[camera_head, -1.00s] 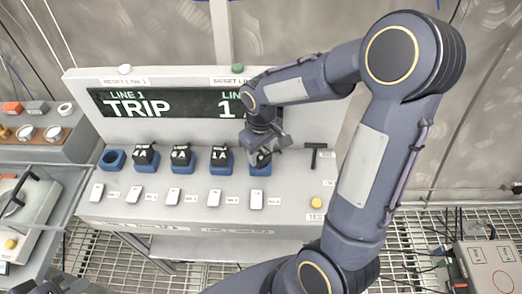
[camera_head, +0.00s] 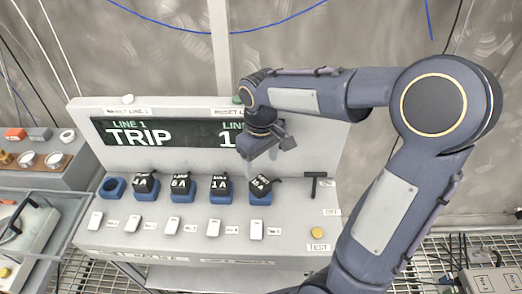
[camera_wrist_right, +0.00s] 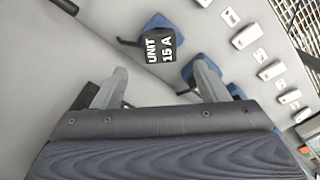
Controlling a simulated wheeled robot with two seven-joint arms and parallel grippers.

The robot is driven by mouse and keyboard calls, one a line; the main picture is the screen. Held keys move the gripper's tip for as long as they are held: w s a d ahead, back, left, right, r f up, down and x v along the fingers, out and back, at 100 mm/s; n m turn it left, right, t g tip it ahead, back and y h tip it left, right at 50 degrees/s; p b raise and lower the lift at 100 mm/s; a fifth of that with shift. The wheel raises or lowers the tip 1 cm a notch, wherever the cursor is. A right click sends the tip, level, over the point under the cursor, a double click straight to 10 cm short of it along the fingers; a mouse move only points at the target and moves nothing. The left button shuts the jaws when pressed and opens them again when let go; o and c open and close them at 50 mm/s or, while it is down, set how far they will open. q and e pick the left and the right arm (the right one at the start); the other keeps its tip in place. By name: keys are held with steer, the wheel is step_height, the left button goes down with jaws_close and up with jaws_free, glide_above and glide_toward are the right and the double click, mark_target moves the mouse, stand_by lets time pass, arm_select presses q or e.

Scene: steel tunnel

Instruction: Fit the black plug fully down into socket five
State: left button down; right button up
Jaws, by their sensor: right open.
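The black plug (camera_head: 261,186), marked 15 A, stands in the blue socket (camera_head: 260,199) at the right end of the row, which I take as socket five. Its depth in the socket is hard to tell. In the right wrist view the plug (camera_wrist_right: 160,46) shows its label, with blue socket (camera_wrist_right: 157,22) around it. My right gripper (camera_head: 267,155) is open and empty, above the plug and apart from it. Its two fingers (camera_wrist_right: 160,82) stand either side below the plug in the wrist view. My left gripper is not in view.
Several black plugs stand in blue sockets to the left; the leftmost socket (camera_head: 113,187) is empty. White switches (camera_head: 174,225) line the front. A black T-handle (camera_head: 315,185) stands to the right. The display (camera_head: 165,132) reads TRIP behind.

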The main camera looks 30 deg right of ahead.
steer(key=s+r+m+t+y, duration=0.2)
steer(key=s+r, duration=0.3)
steer(key=s, duration=0.4)
steer(key=s+a+f+m+t+y, duration=0.1)
steer(key=s+a+f+m+t, duration=0.1)
steer(key=s, duration=0.6)
steer(key=shift+a+f+t+y, duration=0.15)
steer(key=shift+a+t+y, duration=0.25)
steer(key=shift+a+t, duration=0.55)
